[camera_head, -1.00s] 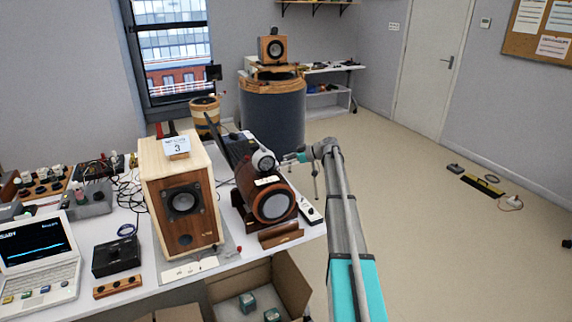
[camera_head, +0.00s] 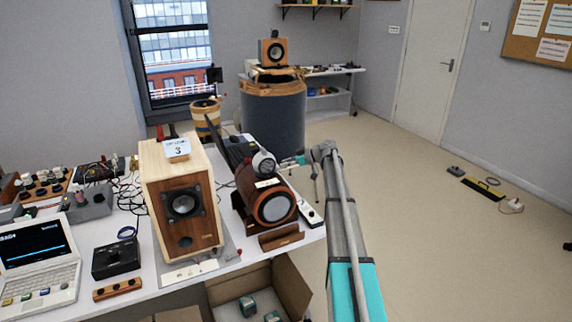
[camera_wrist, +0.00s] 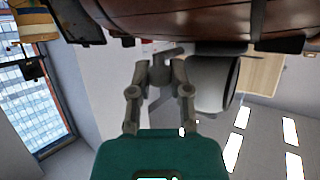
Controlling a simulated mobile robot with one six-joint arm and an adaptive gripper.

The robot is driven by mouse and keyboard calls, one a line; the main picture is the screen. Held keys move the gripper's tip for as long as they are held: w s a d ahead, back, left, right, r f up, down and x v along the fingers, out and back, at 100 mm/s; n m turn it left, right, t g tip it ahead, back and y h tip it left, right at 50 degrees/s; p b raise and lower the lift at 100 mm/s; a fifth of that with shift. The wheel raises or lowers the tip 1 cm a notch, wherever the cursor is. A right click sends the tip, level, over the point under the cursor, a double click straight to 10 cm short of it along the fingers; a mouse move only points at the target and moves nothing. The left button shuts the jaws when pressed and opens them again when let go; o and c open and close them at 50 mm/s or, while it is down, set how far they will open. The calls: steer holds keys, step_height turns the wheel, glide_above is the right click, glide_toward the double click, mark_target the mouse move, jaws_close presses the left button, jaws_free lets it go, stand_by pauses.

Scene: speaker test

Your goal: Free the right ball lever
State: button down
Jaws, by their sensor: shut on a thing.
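A reddish-brown cylindrical speaker (camera_head: 245,187) lies on its side in a cradle on the bench, its pale round driver facing front. A white and grey ball-shaped tweeter pod (camera_head: 263,163) sits on top. In the wrist view the brown body (camera_wrist: 200,18) fills the top, and the pale pod (camera_wrist: 215,88) is right of the fingertips. My gripper (camera_head: 291,161) reaches in from the pod's right side. In the wrist view my gripper (camera_wrist: 161,72) is closed at the tips on a small grey lever (camera_wrist: 168,51), mostly hidden by the fingers.
A wooden box speaker (camera_head: 180,205) with a card marked 3 stands to the left. An open carton (camera_head: 285,275) is below.

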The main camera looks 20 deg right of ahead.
steer(key=shift+s+m, duration=0.2)
steer(key=shift+m, duration=0.1)
steer(key=m+t+h, duration=0.1)
steer(key=s+m+t+h, duration=0.1)
steer(key=m+t+h, duration=0.1)
steer(key=s+a+m+t+h, duration=0.1)
steer(key=m+h, duration=0.1)
steer(key=shift+s+t, duration=0.2)
steer(key=shift+t, duration=0.1)
steer(key=shift+s+a+m+t+h, duration=0.2)
steer(key=shift+m+t+h, duration=0.05)
steer(key=shift+m+h, duration=0.75)
steer(key=shift+s+a+m+t+h, duration=0.15)
steer(key=shift+m+t+h, duration=0.05)
steer(key=shift+m+h, duration=0.85)
steer(key=shift+s+a+m+t+h, duration=0.25)
steer(key=shift+m+h, duration=0.6)
steer(key=shift+h, duration=0.3)
steer(key=shift+s+a+m+h, duration=0.1)
steer(key=shift+a+m+h, duration=0.1)
steer(key=shift+m+h, duration=0.6)
steer(key=shift+s+a+m+h, duration=0.1)
steer(key=shift+a+m+h, duration=0.1)
steer(key=shift+m+h, duration=0.55)
steer(key=c, duration=0.6)
jaws_free()
steer(key=shift+o, duration=0.2)
